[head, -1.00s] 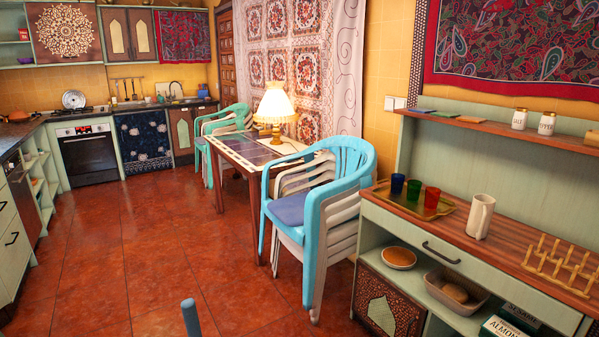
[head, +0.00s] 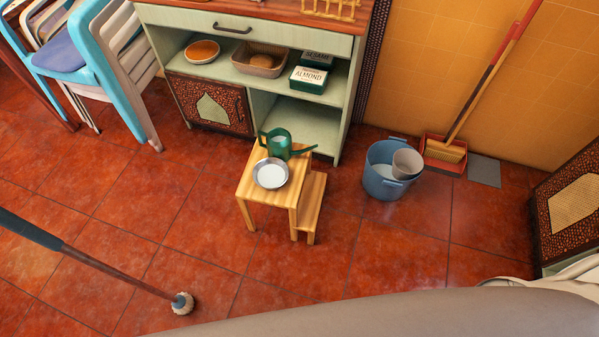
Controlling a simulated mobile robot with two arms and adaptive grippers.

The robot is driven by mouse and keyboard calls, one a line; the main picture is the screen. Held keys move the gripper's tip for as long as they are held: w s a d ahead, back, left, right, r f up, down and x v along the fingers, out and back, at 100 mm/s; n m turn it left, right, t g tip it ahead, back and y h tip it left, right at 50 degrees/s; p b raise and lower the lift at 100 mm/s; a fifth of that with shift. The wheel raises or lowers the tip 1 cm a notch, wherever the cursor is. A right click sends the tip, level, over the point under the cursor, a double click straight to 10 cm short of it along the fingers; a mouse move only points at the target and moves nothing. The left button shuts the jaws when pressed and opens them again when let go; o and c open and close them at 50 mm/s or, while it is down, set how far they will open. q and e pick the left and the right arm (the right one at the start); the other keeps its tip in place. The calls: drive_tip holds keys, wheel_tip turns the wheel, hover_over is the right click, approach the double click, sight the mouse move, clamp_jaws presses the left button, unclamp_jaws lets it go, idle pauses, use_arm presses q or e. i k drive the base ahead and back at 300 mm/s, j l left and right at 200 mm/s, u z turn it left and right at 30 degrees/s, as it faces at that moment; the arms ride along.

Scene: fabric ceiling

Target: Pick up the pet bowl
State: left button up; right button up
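The shallow round metal bowl (head: 270,174), which I take to be the pet bowl, sits upright on the top of a small wooden step stool (head: 246,187). Its inside is pale and looks empty. A green watering can (head: 278,144) stands just behind it on the same stool, with its spout pointing right. The can and bowl are very close; I cannot tell whether they touch. Neither of my grippers shows in the head view.
A green sideboard (head: 320,128) stands behind the stool. A blue bucket (head: 381,185) holding a grey pot is to the right, near a broom and red dustpan (head: 444,150). A dark pole (head: 100,265) crosses the lower left. A large pale surface fills the bottom right. Floor left of the stool is clear.

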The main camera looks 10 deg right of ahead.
sight(268, 173)
drive_tip(key=k, duration=0.95)
